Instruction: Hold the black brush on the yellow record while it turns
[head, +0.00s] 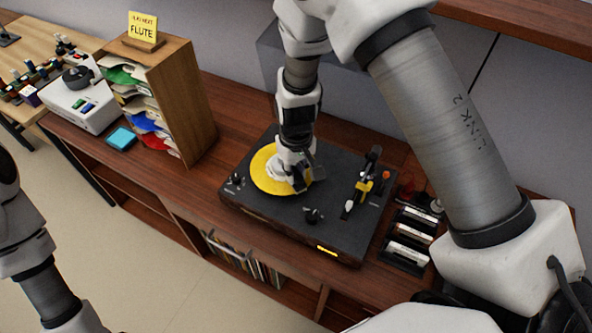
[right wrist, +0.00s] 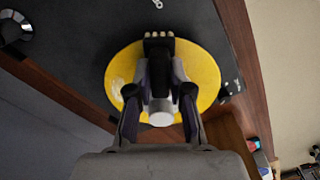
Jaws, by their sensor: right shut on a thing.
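The yellow record (head: 264,182) lies on the platter of the black turntable (head: 258,213); it also shows in the right wrist view (right wrist: 207,75). My right gripper (head: 298,184) is over the right part of the record, pointing down. In the right wrist view its fingers (right wrist: 160,75) are closed around the black brush (right wrist: 159,44), whose pale-tipped end points away over the record's edge. I cannot tell whether the brush touches the record. In the head view the brush is mostly hidden by the gripper. My left arm shows at the left, its gripper out of view.
The tonearm (head: 363,184) stands right of the record, and a dark rack of cases (head: 408,240) lies farther right. A wooden sorter (head: 185,95) with colored folders and a FLUTE sign (head: 143,30) stands left. A white device (head: 82,100) is beyond it.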

